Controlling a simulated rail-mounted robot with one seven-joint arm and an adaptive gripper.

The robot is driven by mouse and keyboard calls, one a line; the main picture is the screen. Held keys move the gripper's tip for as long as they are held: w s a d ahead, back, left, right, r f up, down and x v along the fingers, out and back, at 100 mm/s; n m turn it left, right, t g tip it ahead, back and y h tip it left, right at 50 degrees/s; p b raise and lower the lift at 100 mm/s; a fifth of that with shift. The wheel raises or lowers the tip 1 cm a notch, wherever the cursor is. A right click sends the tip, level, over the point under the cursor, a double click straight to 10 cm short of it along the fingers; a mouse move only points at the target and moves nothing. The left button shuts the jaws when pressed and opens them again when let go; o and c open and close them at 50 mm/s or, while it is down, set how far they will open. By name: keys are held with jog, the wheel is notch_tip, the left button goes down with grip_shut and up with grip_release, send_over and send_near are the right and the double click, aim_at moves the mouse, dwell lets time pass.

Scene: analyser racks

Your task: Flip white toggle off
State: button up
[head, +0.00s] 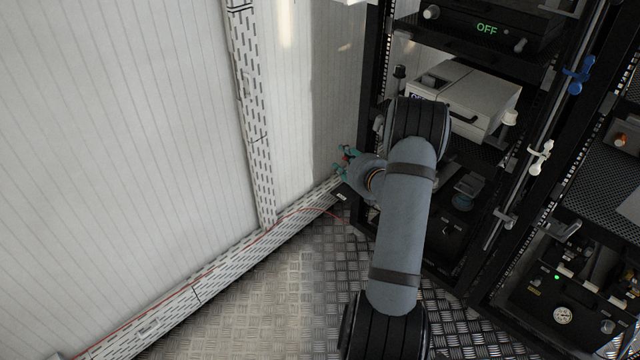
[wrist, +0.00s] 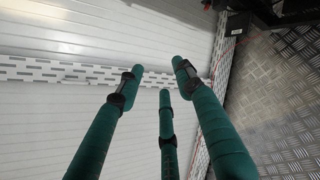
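A white toggle-like handle (head: 540,157) sits on the vertical rail at the right rack's front in the head view. I cannot tell its on or off position. My gripper (head: 345,160) is left of the racks, near the white wall, well apart from the handle. The wrist view shows its three green fingers (wrist: 158,72) spread apart with nothing between them. They point toward the wall and its slotted strip. The white handle is not in the wrist view.
A blue handle (head: 578,75) is higher on the rail. A white analyser box (head: 464,98) and a black unit reading OFF (head: 487,29) sit in the rack. A gauge unit (head: 563,315) stands low right. Metal floor (head: 290,290) lies open in front.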

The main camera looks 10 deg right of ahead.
jog(key=s+a+f+n+g+y+b, duration=0.1)
jog(key=s+a+f+n+b, duration=0.1)
jog(key=a+f, duration=0.2)
jog(key=a, duration=0.3)
jog(key=shift+a+g, duration=0.3)
jog(key=shift+a, duration=0.05)
jog(key=shift+s, duration=0.1)
